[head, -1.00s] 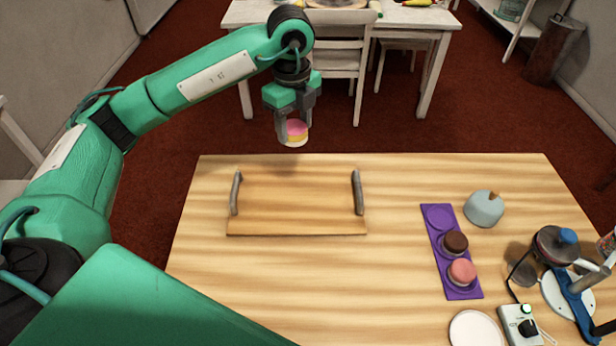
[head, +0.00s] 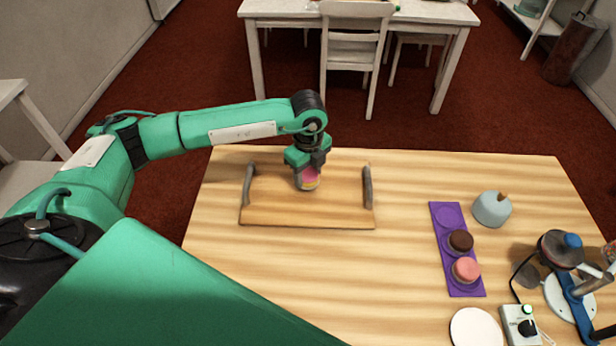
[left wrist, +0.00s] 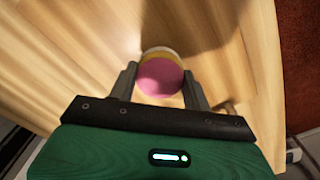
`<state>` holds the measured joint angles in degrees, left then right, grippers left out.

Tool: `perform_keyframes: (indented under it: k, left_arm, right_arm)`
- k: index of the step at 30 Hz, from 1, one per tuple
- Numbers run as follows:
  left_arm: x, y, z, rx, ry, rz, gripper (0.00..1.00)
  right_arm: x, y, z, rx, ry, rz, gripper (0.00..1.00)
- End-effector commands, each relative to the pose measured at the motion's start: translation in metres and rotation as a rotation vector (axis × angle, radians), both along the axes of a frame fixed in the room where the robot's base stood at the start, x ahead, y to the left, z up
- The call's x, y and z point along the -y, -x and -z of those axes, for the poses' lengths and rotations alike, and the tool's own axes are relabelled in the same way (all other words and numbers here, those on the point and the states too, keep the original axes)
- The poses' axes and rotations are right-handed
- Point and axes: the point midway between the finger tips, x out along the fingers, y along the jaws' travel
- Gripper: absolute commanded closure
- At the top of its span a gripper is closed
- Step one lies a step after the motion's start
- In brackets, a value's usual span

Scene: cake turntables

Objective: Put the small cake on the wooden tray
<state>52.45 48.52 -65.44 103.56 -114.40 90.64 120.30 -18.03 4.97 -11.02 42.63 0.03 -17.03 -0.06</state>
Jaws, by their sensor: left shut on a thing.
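The small cake (head: 308,180) has a pink top and a yellow layer below. My left gripper (head: 308,172) is shut on it, with a finger on each side. The cake is over the wooden tray (head: 265,208), between its two dark handles; I cannot tell whether its base touches the tray. In the left wrist view the pink-topped cake (left wrist: 160,78) sits between the fingers of the left gripper (left wrist: 162,85) over light wood. My right gripper is not in view.
A purple mat (head: 447,218) on the right holds a dark cake (head: 460,241) and a pink cake (head: 466,270). A grey-blue domed object (head: 491,209), a white plate (head: 477,332) and a turntable device (head: 560,250) stand nearby. The table's middle is clear.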

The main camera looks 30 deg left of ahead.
Motion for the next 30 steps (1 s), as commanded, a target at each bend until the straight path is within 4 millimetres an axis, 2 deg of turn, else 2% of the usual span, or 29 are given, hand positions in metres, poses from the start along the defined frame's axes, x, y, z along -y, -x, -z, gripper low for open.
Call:
perform_keyframes:
  k: [3,5,15,16,19,24,30]
  left_arm:
    - [0.0,0.001,0.019,-0.003,0.0,-0.001,0.76]
    - [0.0,0.0,0.025,-0.002,0.0,-0.001,0.76]
    - [0.0,0.0,0.03,-0.001,0.0,-0.001,0.76]
    - [0.0,0.0,0.03,-0.001,0.0,-0.001,0.49]
    - [0.0,0.0,0.029,-0.001,0.0,-0.001,0.3]
    - [0.0,0.0,0.029,-0.001,0.0,-0.001,0.29]
    - [0.0,0.0,0.023,0.0,0.0,-0.001,0.29]
  right_arm:
    - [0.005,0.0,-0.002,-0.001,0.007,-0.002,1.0]
    - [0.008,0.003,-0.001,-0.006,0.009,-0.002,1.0]
    - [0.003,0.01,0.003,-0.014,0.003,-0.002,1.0]
    - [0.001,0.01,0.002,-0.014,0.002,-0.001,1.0]
    - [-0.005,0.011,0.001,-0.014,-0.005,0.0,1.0]
    - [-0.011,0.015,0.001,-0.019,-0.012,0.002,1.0]
    - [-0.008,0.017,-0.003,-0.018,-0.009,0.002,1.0]
